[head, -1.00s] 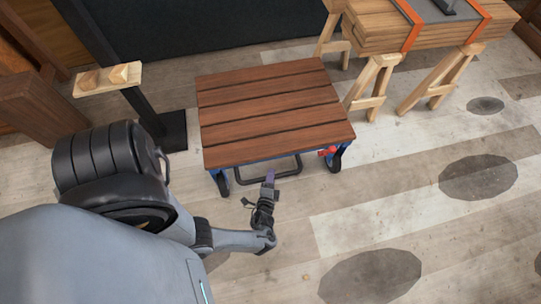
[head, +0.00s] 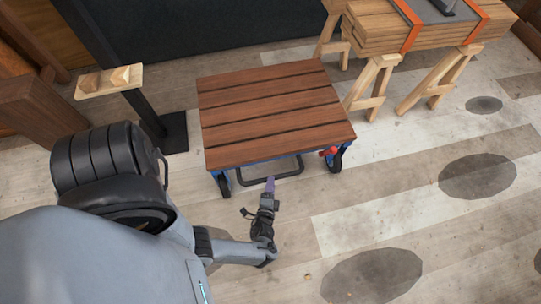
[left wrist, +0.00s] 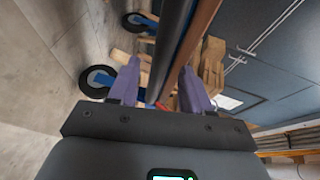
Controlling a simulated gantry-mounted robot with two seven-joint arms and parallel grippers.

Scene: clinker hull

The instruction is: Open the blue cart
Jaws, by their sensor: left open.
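The blue cart has a brown slatted top (head: 270,112), a blue frame (head: 262,159) beneath it and dark wheels. A black handle bar (head: 288,174) juts from its near side. A blue-hubbed wheel (left wrist: 97,81) lies left of the fingers. My right gripper is not in view.
Stacked planks with orange straps (head: 420,30) rest on wooden sawhorses (head: 375,82) at the back right. The floor (head: 420,215) right of the cart is clear.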

